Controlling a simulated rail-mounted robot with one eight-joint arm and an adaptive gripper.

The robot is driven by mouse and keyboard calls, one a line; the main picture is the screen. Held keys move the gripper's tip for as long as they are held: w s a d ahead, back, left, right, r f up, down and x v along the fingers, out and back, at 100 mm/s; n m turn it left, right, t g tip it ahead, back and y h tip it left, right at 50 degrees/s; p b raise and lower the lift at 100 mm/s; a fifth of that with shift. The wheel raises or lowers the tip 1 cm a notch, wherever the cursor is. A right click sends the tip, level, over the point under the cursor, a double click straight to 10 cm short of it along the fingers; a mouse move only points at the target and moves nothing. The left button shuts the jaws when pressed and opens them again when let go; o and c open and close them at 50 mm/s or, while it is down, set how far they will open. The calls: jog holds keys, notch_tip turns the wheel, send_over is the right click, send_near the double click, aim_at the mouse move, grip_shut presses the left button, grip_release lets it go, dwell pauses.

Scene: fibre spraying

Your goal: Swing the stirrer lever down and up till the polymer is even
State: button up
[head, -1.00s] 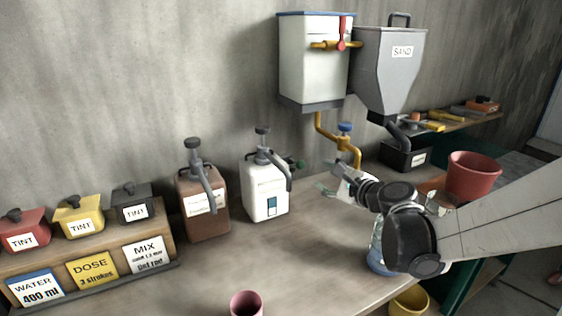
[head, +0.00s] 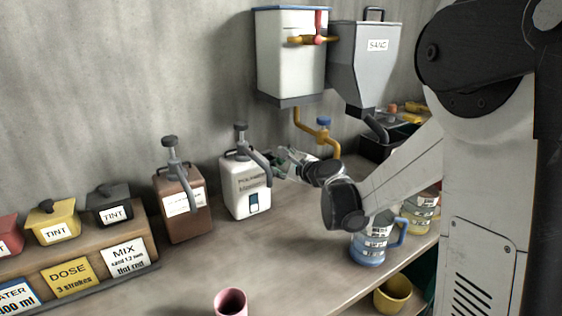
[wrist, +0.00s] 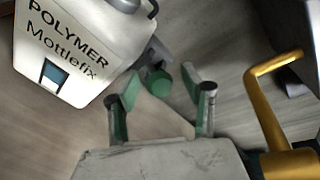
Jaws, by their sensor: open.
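The white polymer container (head: 246,188) stands on the bench against the wall with a pump on top. In the wrist view it fills the upper left, and its label reads POLYMER Mottlefix (wrist: 70,45). A small dark-blue window (wrist: 54,75) is on its front; how even the contents are is too small to tell. The stirrer lever's green knob (wrist: 158,82) sticks out from the container's side. My gripper (wrist: 161,79) is open, its green-padded fingers on either side of the knob in the picture; contact is not visible. In the head view my gripper (head: 284,161) is just right of the container, hiding the lever.
A brown pump container (head: 182,205) stands left of the polymer. A yellow pipe with a tap (head: 318,137) is close on the right. A blue-banded jug (head: 372,243) stands under my arm. A pink cup (head: 230,302) is at the front edge; the bench centre is clear.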

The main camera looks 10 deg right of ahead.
jog(key=shift+c, duration=0.5)
grip_shut()
jog(key=shift+f, duration=0.1)
